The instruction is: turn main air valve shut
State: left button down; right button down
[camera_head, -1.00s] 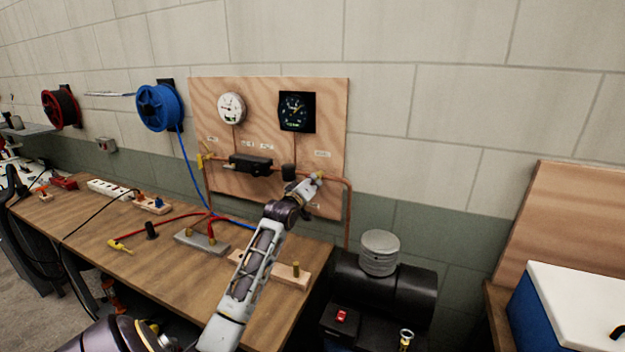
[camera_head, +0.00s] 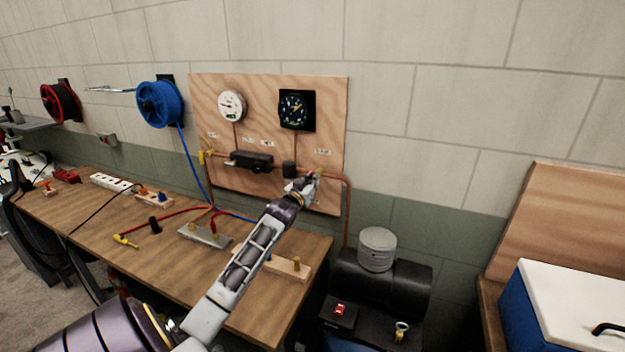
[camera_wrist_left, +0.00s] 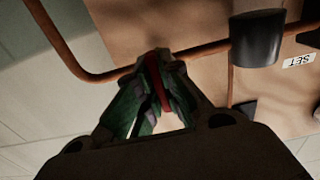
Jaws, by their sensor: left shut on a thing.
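The plywood air panel (camera_head: 225,185) hangs on the wall with a copper pipe (camera_head: 334,180) along its lower part. My left gripper (camera_head: 309,184) is at this pipe, at the panel's lower right. In the left wrist view its fingers (camera_wrist_left: 155,95) are shut on a narrow red handle (camera_wrist_left: 157,82), which I take to be the main air valve's handle. The handle lies just beside the copper pipe (camera_wrist_left: 190,52). The valve body is mostly hidden by the fingers, so its turn angle cannot be told. My right gripper is not in view.
A black cylinder (camera_wrist_left: 256,38) sits on the pipe close to the gripper. A white gauge (camera_head: 231,105) and a black gauge (camera_head: 297,109) are above. A yellow valve (camera_head: 205,153) is at the panel's left. The workbench (camera_head: 170,255) and compressor (camera_head: 385,285) stand below.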

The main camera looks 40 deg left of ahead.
pick_arm(q)
jog(key=shift+f, duration=0.1)
dwell(0.4)
jog(key=c, duration=1.6)
grip_release()
jog(key=shift+o, duration=0.2)
jog(key=shift+s, duration=0.1)
jog(key=v, duration=1.1)
jog(key=shift+s, duration=0.35)
jog(key=shift+d, duration=0.15)
